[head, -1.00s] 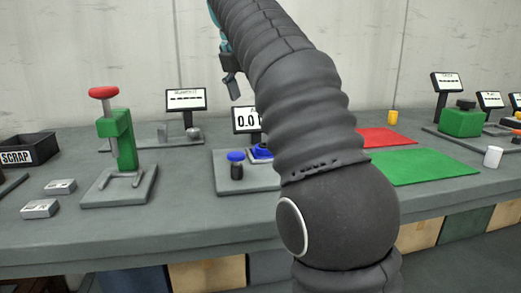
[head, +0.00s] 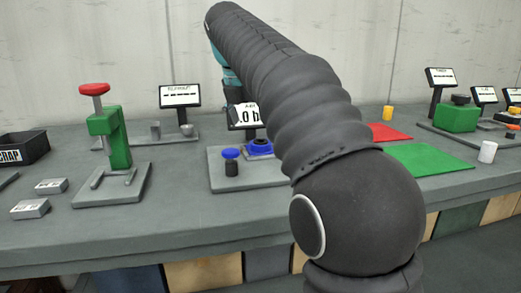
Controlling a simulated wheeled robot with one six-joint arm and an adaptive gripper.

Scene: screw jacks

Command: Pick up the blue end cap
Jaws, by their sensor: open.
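Two blue things stand on a grey plate (head: 240,182) left of my arm. One is a round blue cap (head: 230,153) on a short dark post. The other is a wider blue piece (head: 259,148) with a dark centre, partly hidden at its right by my arm. I cannot tell for certain which is the end cap. My gripper (head: 236,95) shows only as a small dark part below the teal wrist, behind and above these things in the picture. It is open and apart from both blue pieces; its fingers are mostly hidden.
A display (head: 244,116) stands behind the plate. A green jack with a red knob (head: 94,89) stands to the left, near two grey blocks (head: 50,186). A green mat (head: 427,160), a red mat (head: 390,134), a yellow cylinder (head: 389,113) and a white cylinder (head: 487,151) lie right.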

